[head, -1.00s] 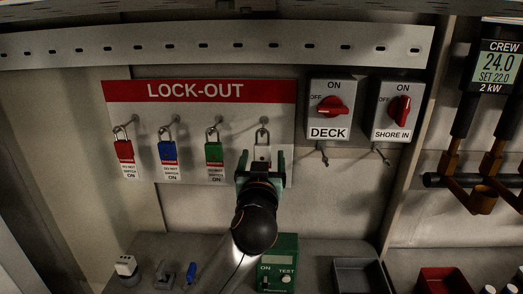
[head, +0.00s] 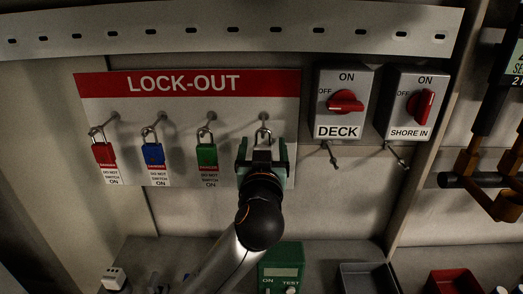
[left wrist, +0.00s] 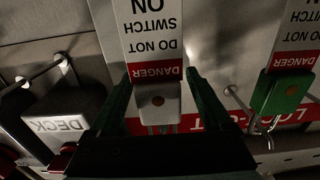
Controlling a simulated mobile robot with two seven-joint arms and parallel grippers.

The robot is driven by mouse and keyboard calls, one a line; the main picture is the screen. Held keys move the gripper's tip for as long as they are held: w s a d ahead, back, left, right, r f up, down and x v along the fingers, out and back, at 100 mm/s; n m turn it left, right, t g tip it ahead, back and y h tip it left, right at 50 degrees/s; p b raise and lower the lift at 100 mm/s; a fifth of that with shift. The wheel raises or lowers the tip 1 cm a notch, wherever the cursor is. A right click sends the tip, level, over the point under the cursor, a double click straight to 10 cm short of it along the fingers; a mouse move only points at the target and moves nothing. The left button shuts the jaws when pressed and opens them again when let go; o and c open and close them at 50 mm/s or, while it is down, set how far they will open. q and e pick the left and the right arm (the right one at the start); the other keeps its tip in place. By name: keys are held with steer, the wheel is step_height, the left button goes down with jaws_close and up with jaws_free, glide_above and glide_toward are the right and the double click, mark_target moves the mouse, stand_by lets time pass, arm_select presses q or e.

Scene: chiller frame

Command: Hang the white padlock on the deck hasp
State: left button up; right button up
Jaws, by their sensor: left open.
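The white padlock (head: 262,156) hangs by its shackle from the rightmost peg of the lock-out board. In the left wrist view, the white padlock (left wrist: 154,100) shows upside down with its red and white danger tag. My left gripper (head: 262,150) has its green fingers on either side of the padlock body. The gripper (left wrist: 155,82) is open, with gaps beside the padlock. The deck hasp (head: 331,155) is a small metal piece under the DECK switch box (head: 343,128), right of the board; nothing hangs on it. My right gripper is not in view.
Red (head: 103,154), blue (head: 153,154) and green (head: 206,155) padlocks hang left of the white one. The SHORE IN box (head: 410,105), with its own hasp, is right of DECK. A green test box (head: 281,265) and trays stand on the shelf below.

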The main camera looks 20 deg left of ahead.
arm_select(q)
steer(key=shift+s+d, duration=0.1)
steer(key=shift+c, duration=0.5)
jaws_close()
steer(key=shift+r, duration=0.1)
